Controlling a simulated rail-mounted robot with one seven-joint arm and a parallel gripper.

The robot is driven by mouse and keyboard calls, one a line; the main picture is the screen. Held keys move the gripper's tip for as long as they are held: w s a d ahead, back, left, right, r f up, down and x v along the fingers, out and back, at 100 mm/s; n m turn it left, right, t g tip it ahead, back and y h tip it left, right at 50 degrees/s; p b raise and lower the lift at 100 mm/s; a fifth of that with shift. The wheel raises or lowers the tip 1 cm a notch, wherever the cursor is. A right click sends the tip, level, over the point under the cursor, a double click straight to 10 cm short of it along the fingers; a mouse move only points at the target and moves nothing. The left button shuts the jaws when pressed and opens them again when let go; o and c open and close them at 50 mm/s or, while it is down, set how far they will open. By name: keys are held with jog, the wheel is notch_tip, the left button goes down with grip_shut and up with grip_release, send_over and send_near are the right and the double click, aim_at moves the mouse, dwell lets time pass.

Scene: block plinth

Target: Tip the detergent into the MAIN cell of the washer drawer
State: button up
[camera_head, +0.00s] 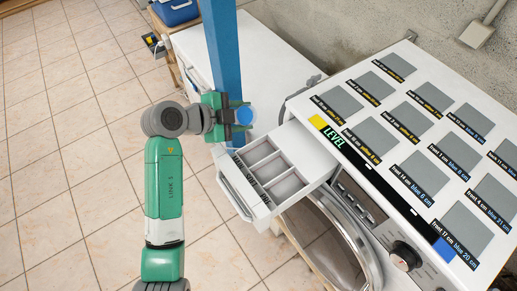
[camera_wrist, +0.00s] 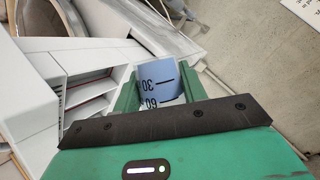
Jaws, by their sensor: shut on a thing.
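My gripper (camera_head: 238,116) is shut on a blue measuring cup (camera_head: 245,116). In the wrist view the cup (camera_wrist: 160,72) sits between the two green fingers, with black marks and the numbers 30 and 60 on its side. Its contents are hidden. The white washer drawer (camera_head: 236,190) is pulled out from the washer, and several long cells run side by side in it. Lettering lies along its near side, too small to read. The cup is beyond the drawer's far left corner in the head view, apart from the cells. The drawer (camera_wrist: 90,97) is left of the cup in the wrist view.
A blue post (camera_head: 221,45) rises close behind my gripper. The washer top (camera_head: 405,120) carries grey pads with printed labels and a green LEVEL strip. The round washer door (camera_head: 345,240) is below the drawer. A white surface (camera_head: 275,65) lies behind; tiled floor is clear at left.

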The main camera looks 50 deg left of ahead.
jog(key=shift+d+r+m+t+y, duration=0.1)
jog(key=shift+r+m+t+y, duration=0.2)
jog(key=shift+r+m+y, duration=0.7)
dwell(3.6)
jog(key=shift+d+f+m+y+b, duration=0.1)
jog(key=shift+f+m+y+b, duration=0.65)
jog(key=shift+b, duration=0.25)
dwell(0.9)
jog(key=shift+s+d+r+m+t+y+b, duration=0.1)
jog(key=shift+d+r+m+t+y+b, duration=0.4)
jog(key=shift+b, duration=0.6)
dwell(0.4)
